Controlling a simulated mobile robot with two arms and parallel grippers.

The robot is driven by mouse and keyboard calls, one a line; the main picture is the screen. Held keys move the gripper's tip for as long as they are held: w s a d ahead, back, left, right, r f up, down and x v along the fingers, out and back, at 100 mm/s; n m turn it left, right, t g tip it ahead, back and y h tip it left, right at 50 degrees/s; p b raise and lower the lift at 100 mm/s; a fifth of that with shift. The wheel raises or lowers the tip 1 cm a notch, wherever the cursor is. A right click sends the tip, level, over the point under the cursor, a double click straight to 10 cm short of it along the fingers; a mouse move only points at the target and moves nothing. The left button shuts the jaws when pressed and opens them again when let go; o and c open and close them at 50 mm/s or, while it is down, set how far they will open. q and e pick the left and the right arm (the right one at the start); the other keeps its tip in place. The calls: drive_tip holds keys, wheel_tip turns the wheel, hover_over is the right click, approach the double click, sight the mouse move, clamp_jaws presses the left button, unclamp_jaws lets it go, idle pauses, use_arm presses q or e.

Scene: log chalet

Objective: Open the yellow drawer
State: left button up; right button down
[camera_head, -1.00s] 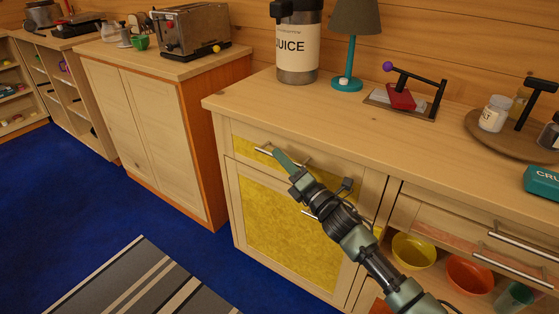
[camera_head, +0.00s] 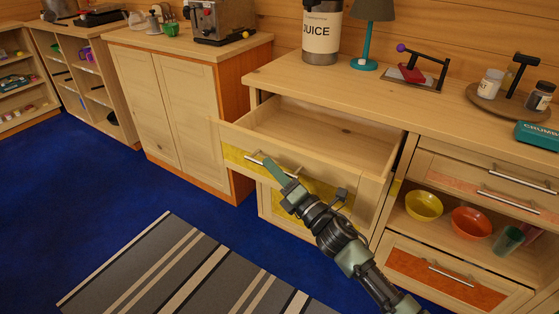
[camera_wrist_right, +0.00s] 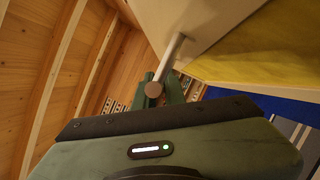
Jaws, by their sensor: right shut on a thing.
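The yellow drawer (camera_head: 236,159) is pulled well out of the cabinet in the head view, and its inside looks empty. Its bar handle (camera_head: 255,160) runs across the yellow front. My right gripper (camera_head: 274,167) is at this handle, shut on it. In the right wrist view, the gripper (camera_wrist_right: 160,92) closes around the metal handle (camera_wrist_right: 172,54), and the yellow panel (camera_wrist_right: 245,55) shows beside it. The arm hides part of the drawer front and the yellow door below. My left gripper is not in view.
The counter (camera_head: 400,84) above holds a juice dispenser (camera_head: 321,35), a teal lamp (camera_head: 366,35) and a red press (camera_head: 412,73). Cubbies at right hold a yellow bowl (camera_head: 424,205) and an orange bowl (camera_head: 471,222). Blue carpet and a striped rug (camera_head: 190,265) lie in front, clear of objects.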

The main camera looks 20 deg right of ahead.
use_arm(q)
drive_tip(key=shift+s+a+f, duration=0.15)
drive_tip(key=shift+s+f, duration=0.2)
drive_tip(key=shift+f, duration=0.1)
use_arm(e)
drive_tip(key=shift+s+a, duration=0.6)
drive_tip(key=shift+a, duration=0.2)
drive_tip(key=c, duration=1.5)
unclamp_jaws()
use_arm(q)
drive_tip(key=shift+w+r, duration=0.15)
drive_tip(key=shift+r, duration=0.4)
use_arm(e)
drive_tip(key=v, duration=0.8)
